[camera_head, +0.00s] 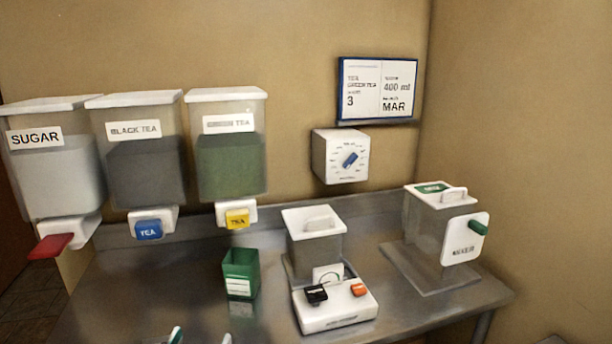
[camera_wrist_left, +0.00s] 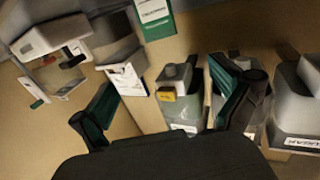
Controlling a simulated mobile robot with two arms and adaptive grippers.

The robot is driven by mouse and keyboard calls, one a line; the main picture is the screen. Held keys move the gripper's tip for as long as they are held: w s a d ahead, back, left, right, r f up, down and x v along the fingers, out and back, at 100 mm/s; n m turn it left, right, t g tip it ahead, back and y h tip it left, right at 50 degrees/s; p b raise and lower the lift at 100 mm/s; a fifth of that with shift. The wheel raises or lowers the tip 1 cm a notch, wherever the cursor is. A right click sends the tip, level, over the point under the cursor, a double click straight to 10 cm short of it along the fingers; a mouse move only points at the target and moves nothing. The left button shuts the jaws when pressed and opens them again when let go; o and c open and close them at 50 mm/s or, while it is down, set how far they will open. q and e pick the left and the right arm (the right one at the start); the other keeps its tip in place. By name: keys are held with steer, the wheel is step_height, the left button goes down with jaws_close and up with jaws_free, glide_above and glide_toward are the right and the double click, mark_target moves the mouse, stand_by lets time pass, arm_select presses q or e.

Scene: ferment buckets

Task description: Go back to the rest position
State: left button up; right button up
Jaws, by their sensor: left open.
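My left gripper (camera_head: 201,338) shows only as two green-and-white fingertips at the bottom edge of the head view. They stand apart with nothing between them, in front of the table. In the left wrist view my left gripper (camera_wrist_left: 165,105) has its two green-and-black fingers spread wide and no object held. A green cup (camera_head: 240,274) with a white label stands upright on the table beyond it, apart from the fingers. My right gripper is not in view.
Wall dispensers hold sugar (camera_head: 50,165), black tea (camera_head: 147,170) and green tea (camera_head: 231,165). A white-lidded machine (camera_head: 335,308) with black and orange switches stands mid-table. A clear bin (camera_head: 425,230) stands right. A dial box (camera_head: 340,157) and sign (camera_head: 378,90) hang on the wall.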

arm_select(q)
steer(key=s+d+f+g, duration=0.1)
steer(key=s+f+g, duration=0.7)
steer(key=s+f, duration=0.55)
steer(key=s+g+y, duration=0.2)
steer(key=s+g, duration=0.4)
steer(key=s, duration=1.1)
step_height(320, 180, down, 28)
steer(key=s+m+g, duration=0.1)
steer(key=s+g, duration=0.1)
steer(key=s+a+f, duration=0.1)
steer(key=s+f, duration=0.6)
steer(key=s, duration=0.1)
steer(key=s+a+f+g, duration=0.1)
steer(key=s+a+f, duration=0.1)
steer(key=s+f, duration=0.6)
steer(key=shift+s+a, duration=0.25)
